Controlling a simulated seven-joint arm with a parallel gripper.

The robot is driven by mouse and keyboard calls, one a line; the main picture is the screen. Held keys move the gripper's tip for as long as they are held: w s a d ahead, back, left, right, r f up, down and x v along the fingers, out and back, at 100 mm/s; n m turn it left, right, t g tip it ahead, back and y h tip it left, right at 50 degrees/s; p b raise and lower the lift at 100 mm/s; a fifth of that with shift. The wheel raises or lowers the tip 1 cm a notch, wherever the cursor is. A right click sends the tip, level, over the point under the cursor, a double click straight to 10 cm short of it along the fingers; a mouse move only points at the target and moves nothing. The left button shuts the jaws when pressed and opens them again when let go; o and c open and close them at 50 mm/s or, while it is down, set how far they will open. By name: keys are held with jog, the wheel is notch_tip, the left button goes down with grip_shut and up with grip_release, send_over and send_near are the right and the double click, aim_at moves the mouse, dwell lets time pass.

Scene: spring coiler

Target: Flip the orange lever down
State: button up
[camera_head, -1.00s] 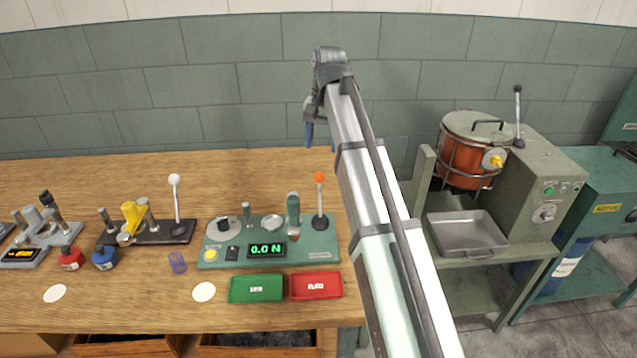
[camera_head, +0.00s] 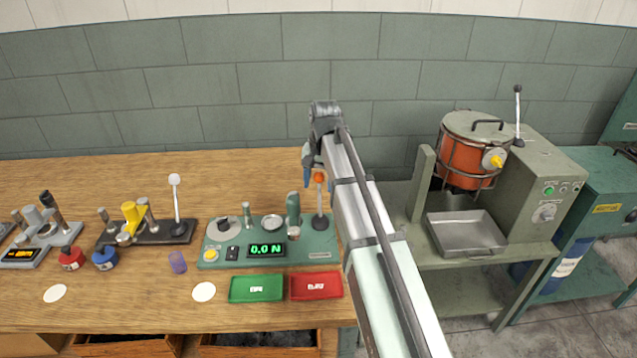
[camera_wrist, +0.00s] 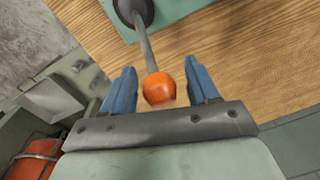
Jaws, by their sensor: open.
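The orange lever stands upright on the right end of a green device (camera_head: 215,255) on the workbench. Its orange ball knob (camera_head: 319,175) tops a thin metal rod. My gripper (camera_head: 318,185) is at the knob, with blue fingers partly hidden by the wrist in the head view. In the wrist view, the gripper (camera_wrist: 161,86) is open, and the orange knob (camera_wrist: 159,89) sits between the two blue fingers with gaps on both sides. The rod runs from the knob to its dark base at the top of that view.
A green tray (camera_head: 256,299) and a red tray (camera_head: 316,296) lie in front of the device. A black device with a white-knobbed lever (camera_head: 174,180) stands to the left. A stand with an orange pot (camera_head: 466,152) is at the right.

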jog(key=shift+f, duration=0.3)
grip_shut()
dwell(0.5)
